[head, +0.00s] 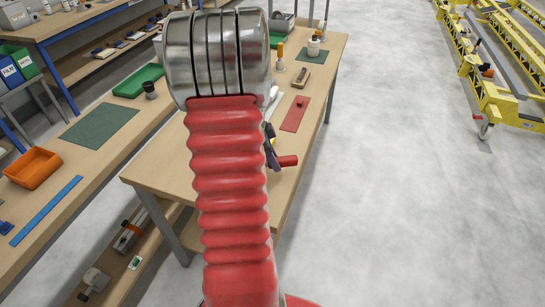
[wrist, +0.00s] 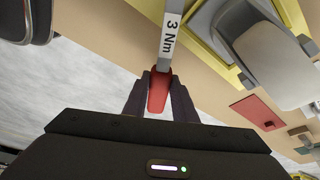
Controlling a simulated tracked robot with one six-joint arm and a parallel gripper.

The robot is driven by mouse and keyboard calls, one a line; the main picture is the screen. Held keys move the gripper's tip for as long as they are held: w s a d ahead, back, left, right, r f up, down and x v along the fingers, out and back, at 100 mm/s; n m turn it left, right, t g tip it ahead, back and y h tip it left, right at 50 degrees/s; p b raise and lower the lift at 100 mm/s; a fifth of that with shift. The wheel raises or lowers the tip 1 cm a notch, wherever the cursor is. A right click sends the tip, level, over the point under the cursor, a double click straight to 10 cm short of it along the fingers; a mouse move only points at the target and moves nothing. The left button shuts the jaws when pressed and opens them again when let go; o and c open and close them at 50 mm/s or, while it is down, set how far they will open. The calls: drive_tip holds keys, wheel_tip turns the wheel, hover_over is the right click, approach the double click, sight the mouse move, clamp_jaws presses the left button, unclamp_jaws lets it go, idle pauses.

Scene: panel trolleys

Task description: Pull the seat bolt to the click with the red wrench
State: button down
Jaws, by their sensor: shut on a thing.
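In the wrist view my gripper (wrist: 160,84) is shut on the red handle of the wrench (wrist: 158,95). Its grey shaft, with a "3 Nm" label, runs away from the fingers to the top edge, and its far end is out of the picture. In the head view the red handle (head: 287,161) sticks out to the right of my gripper (head: 271,152), over or beside the middle bench; my own arm hides much of both. I cannot make out the seat bolt in either view.
The wooden bench (head: 160,175) carries a red mat (head: 295,113), a brown block (head: 305,77) and a green mat (head: 313,53). The left bench holds an orange bin (head: 33,168). Yellow trolleys (head: 495,100) stand at right; the floor between is clear. A pale rounded object (wrist: 270,65) is near the wrench.

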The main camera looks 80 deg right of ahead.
drive_tip(key=shift+s+a+m+y, duration=0.2)
drive_tip(key=shift+a+m, duration=0.35)
drive_tip(key=shift+a, duration=0.05)
drive_tip(key=shift+s+a+m+y, duration=0.15)
drive_tip(key=shift+a+m+y, duration=0.05)
drive_tip(key=shift+a+m, duration=0.35)
wheel_tip(320, 180, up, 2)
drive_tip(key=shift+r, duration=0.1)
drive_tip(key=c, duration=2)
unclamp_jaws()
drive_tip(key=shift+c, duration=0.2)
clamp_jaws()
drive_tip(key=shift+d, duration=0.1)
